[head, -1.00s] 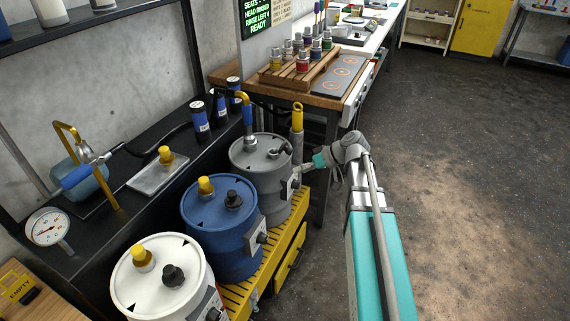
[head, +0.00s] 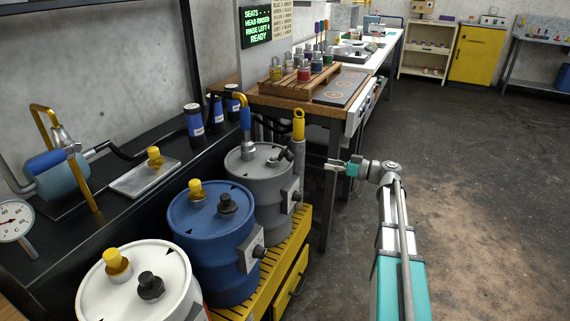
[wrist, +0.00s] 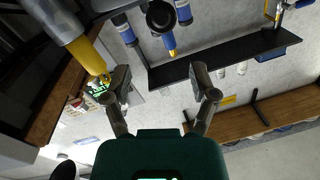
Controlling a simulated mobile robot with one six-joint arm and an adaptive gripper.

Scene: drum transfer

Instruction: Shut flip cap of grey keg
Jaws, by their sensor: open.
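The grey keg (head: 262,182) stands upright at the far end of the row of kegs, on a yellow slatted stand. A yellow-and-blue spout fitting (head: 245,118) rises from its lid. A small dark grey fitting (head: 284,155), seemingly the flip cap, sits at the lid's right side; its lid appears tilted up, but it is too small to be sure. My gripper (head: 340,166) is open and empty, to the right of the keg and apart from it. In the wrist view my gripper (wrist: 162,82) has its fingers spread, with a dark round fitting (wrist: 160,15) beyond them.
A blue keg (head: 212,240) and a white keg (head: 140,285) stand nearer. A yellow-topped grey post (head: 298,128) rises behind the grey keg, close to my gripper. A wooden bench (head: 310,98) lies behind. The floor (head: 470,190) on the right is clear.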

